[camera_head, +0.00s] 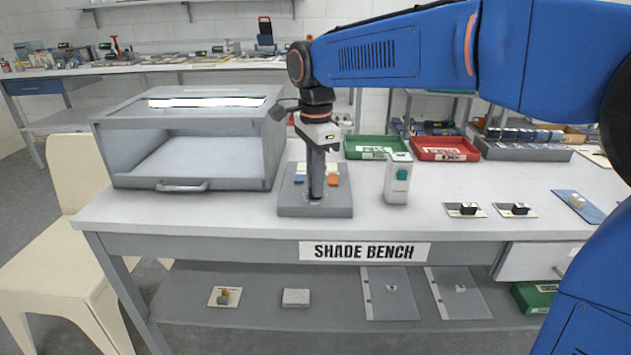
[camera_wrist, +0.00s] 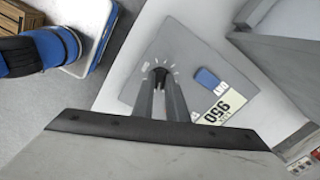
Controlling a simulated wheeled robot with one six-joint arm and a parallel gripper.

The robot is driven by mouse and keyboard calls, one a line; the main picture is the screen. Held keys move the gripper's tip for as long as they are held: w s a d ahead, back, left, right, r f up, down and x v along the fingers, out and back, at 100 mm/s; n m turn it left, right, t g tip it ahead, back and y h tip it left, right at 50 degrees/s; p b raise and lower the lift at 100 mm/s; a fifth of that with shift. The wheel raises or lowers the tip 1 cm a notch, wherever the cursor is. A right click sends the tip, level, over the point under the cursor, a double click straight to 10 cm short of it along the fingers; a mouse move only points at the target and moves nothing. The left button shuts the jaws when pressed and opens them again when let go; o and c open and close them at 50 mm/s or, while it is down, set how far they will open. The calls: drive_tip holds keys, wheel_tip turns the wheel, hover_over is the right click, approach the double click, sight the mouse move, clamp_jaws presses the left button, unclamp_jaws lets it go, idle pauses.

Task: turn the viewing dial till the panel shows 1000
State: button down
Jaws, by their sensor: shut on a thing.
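The grey control panel (camera_head: 290,207) lies on the bench, and it also shows in the wrist view (camera_wrist: 188,45). The dark viewing dial (camera_wrist: 160,73) sits on it with white tick marks around its far side. My gripper (camera_head: 316,194) points straight down at the panel. In the wrist view its two fingers (camera_wrist: 162,84) are shut on the dial and hide part of it. The panel's readout (camera_wrist: 222,105) shows 950, with a small second line too small to read. A blue button (camera_wrist: 207,78) is beside the readout. An orange button (camera_head: 333,180) shows in the head view.
A grey open-fronted cabinet (camera_head: 105,160) stands left of the panel. A white box with a green button (camera_head: 396,190) stands close on the right. Green (camera_head: 355,153) and red (camera_head: 420,154) trays are behind. Small switches (camera_head: 465,208) lie further right.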

idle(0.4)
drive_tip(key=c, duration=1.8)
unclamp_jaws()
drive_tip(key=shift+o, duration=0.2)
wheel_tip(320, 180, up, 18)
drive_tip(key=shift+f, duration=0.25)
drive_tip(key=shift+d, duration=0.1)
